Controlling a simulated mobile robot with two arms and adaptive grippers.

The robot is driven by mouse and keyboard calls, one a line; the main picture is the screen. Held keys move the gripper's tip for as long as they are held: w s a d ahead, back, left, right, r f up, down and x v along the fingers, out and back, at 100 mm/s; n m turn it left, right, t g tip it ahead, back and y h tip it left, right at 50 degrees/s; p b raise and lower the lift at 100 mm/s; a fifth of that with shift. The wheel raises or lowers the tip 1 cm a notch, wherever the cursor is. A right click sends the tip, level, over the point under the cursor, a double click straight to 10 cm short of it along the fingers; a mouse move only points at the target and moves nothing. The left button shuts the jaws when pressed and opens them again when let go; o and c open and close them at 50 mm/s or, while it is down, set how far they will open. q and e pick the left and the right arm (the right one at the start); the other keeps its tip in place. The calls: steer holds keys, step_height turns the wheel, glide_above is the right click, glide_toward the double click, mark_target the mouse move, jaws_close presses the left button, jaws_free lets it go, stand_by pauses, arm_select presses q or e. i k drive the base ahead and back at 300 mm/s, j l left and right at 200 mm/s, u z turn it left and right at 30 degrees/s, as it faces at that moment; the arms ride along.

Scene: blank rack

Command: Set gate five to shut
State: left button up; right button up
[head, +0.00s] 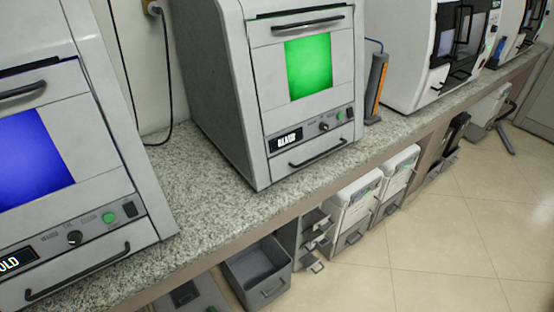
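No number five shows, so I cannot tell which thing is gate five. In the head view a grey machine (214,100) stands mid-bench with a green window (308,67). Its front door looks shut, with a bar handle (308,26) on top, a small label display (286,139), a knob (324,126) and a green button (341,115). A similar machine (110,200) at the left has a blue window (30,158) and a partly cut-off label. More white machines (404,50) stand farther right. Neither of my grippers is in view.
The speckled bench (205,200) runs diagonally to the upper right. An orange and grey upright tool (377,85) stands beside the middle machine. Below are a grey open bin (257,272) and white boxes (355,205). The tiled floor (450,235) at right is clear.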

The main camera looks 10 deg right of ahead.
mark_target(309, 261)
steer(key=z, duration=0.85)
